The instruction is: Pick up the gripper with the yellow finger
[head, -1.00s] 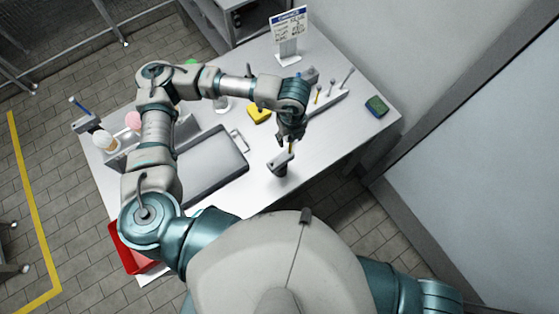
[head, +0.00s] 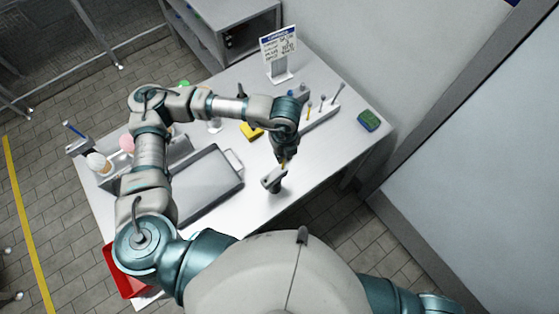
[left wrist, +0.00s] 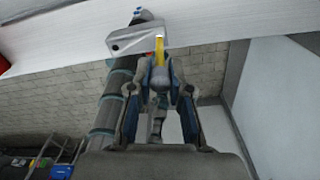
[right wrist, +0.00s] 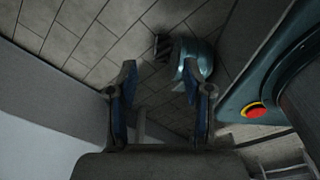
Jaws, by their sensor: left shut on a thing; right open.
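The gripper with the yellow finger is a grey tool (head: 272,180) near the table's front edge in the head view. Its yellow finger points up toward my left gripper (head: 284,157). In the left wrist view the grey tool (left wrist: 137,38) is at the top, and its yellow finger (left wrist: 159,50) reaches down between my left fingertips (left wrist: 160,84). My left gripper is shut on the yellow finger. Whether the tool's base touches the table is hard to tell. My right gripper (right wrist: 160,78) is open and empty, over the floor and away from the table.
On the white table (head: 238,204) are a grey tray (head: 208,185), a yellow sponge (head: 251,131), a green sponge (head: 368,120), a sign (head: 279,52) and a rack with several sticks (head: 322,114). A blue-fingered tool (head: 80,138) stands at the left. A red bin (head: 122,271) is at the lower left.

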